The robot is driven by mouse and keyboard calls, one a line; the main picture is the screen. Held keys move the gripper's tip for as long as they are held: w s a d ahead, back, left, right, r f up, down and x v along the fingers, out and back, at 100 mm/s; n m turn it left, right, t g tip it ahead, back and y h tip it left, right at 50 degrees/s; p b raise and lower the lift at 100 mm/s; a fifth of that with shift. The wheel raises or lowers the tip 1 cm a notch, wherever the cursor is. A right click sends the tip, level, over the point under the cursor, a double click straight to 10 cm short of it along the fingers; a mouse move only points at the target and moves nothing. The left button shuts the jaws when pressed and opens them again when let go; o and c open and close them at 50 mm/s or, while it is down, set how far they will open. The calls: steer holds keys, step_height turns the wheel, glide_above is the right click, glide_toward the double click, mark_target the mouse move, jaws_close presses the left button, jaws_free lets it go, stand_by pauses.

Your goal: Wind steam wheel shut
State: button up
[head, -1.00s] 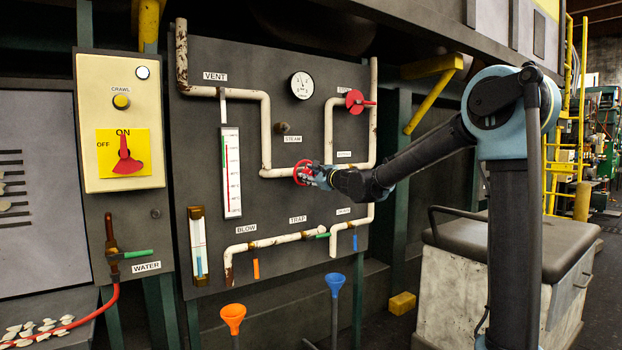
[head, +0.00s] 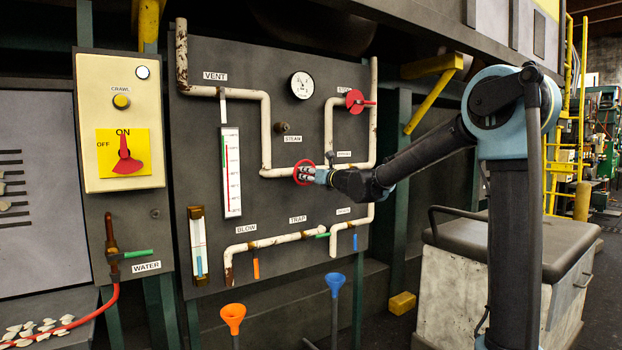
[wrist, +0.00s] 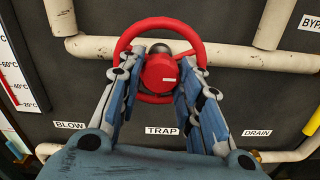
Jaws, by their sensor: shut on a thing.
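The red steam wheel (head: 297,181) is on the cream pipe in the middle of the dark panel. In the wrist view the red wheel (wrist: 160,27) faces me, with a round red hub (wrist: 160,72) at its centre. My gripper (wrist: 160,62) is shut on the wheel, one blue-grey finger on each side of the hub, reaching over the lower rim. In the head view my gripper (head: 308,174) meets the wheel from the right. The fingers hide parts of the wheel's sides, and the exact contact points cannot be told.
A second red handle (head: 355,101) is at upper right, with a pressure gauge (head: 302,85) left of it. Cream pipes surround the wheel. A grey cabinet (head: 450,285) stands at right.

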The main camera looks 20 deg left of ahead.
steer(key=shift+w+m, duration=0.15)
steer(key=shift+m, duration=0.55)
steer(key=o, duration=1.1)
steer(key=shift+d, duration=0.1)
steer(key=shift+c, duration=0.2)
steer(key=v, duration=1.1)
steer(key=shift+s+d, duration=0.25)
steer(key=shift+d, duration=0.1)
steer(key=shift+f, duration=0.1)
